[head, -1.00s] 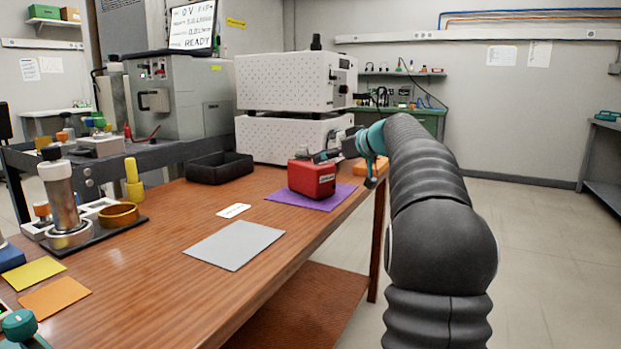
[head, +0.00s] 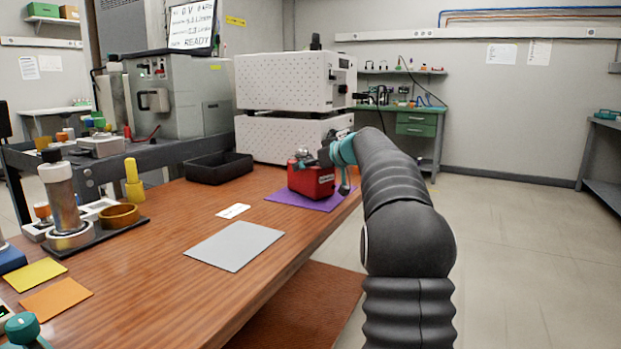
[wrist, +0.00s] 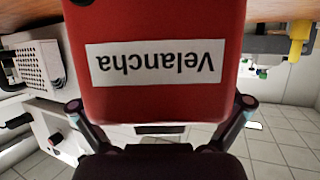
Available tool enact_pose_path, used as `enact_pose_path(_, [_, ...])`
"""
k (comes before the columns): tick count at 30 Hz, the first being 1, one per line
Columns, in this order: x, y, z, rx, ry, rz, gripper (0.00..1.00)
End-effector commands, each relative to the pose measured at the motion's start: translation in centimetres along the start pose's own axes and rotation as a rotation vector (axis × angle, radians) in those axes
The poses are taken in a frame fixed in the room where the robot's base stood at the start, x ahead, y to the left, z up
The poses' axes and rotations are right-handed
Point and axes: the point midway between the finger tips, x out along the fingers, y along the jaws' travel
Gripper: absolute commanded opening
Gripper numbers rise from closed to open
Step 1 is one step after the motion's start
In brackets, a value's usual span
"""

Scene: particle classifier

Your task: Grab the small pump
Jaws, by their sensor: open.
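The small pump appears to be the red box-shaped unit (head: 311,183) with a white label, on a purple mat (head: 290,203) near the table's right edge. In the wrist view the red unit (wrist: 165,100) is large and close, with its "Velancha" label upside down. My gripper (head: 322,172) is open at the unit, with one finger to each side in the wrist view. I cannot tell whether the fingers touch it. The gripper and wrist hide part of the unit's top and right side in the head view.
Two stacked white perforated boxes (head: 290,82) stand behind the unit. A black tray (head: 217,167) lies to their left. A grey mat (head: 233,246) and a small white card (head: 233,211) lie nearer on the wooden table. Open floor is to the right.

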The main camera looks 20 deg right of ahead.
Motion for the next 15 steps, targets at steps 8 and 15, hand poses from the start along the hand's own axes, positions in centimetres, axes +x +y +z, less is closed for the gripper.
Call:
enact_pose_path(8, [0.0,0.0,0.06,0.001,-0.001,0.0,0.42])
enact_pose_path(15, [-0.03,-0.06,-0.07,0.0,0.001,0.0,0.12])
